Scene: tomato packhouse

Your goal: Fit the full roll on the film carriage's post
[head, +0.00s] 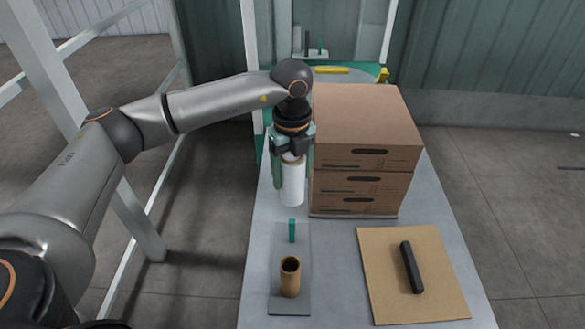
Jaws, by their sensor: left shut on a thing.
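My left gripper (292,168) points down and is shut on a white roll (292,190), holding it upright left of the stacked boxes. A brown core shows at the roll's top. Whether the roll touches the table cannot be told. At the back, a light carriage plate (311,56) between pale uprights carries a dark post (306,42) and a thin green piece (320,45). At the front, a grey plate (291,308) bears an upright hollow brown core (290,279) and a short green peg (292,231). My right gripper is out of view.
Stacked brown cardboard boxes (366,135) stand on the grey table (258,235), right of the roll. A black bar (411,267) lies on a brown mat (375,300) at front right. A yellow bar (332,70) lies behind the boxes, near the carriage.

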